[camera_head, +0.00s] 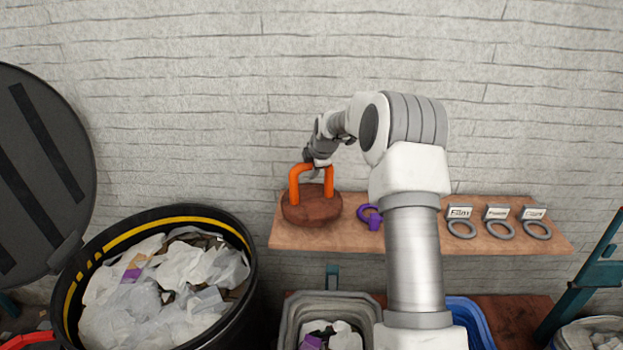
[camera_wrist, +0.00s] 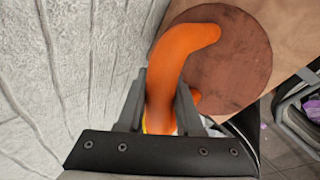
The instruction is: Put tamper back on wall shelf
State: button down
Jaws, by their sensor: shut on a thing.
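The tamper has a round dark-brown wooden base (camera_head: 311,207) and an orange arched handle (camera_head: 294,184). My gripper (camera_head: 318,166) is shut on the top of the handle. In the head view the tamper is upright at the left end of the wooden wall shelf (camera_head: 400,238). The base appears on or just above the shelf board; I cannot tell if it touches. In the wrist view the orange handle (camera_wrist: 185,50) runs between my fingers (camera_wrist: 160,105), with the base (camera_wrist: 235,65) beyond it and the shelf board behind.
A purple ring-shaped thing (camera_head: 371,217) lies on the shelf right of the tamper, partly behind my arm. Several grey rings with labels (camera_head: 499,230) stand at the shelf's right. A large black bin (camera_head: 245,290) full of waste is at lower left. A grey bin (camera_head: 290,320) stands below.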

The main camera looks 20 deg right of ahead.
aim_at(312, 196)
jog(key=shift+f+p, duration=0.55)
jog(key=shift+f, duration=1.25)
jog(key=c, duration=0.6)
grip_release()
jog(key=shift+f, duration=0.2)
jog(key=shift+r, duration=0.15)
jog(key=b+v, duration=0.2)
jog(key=v, duration=1)
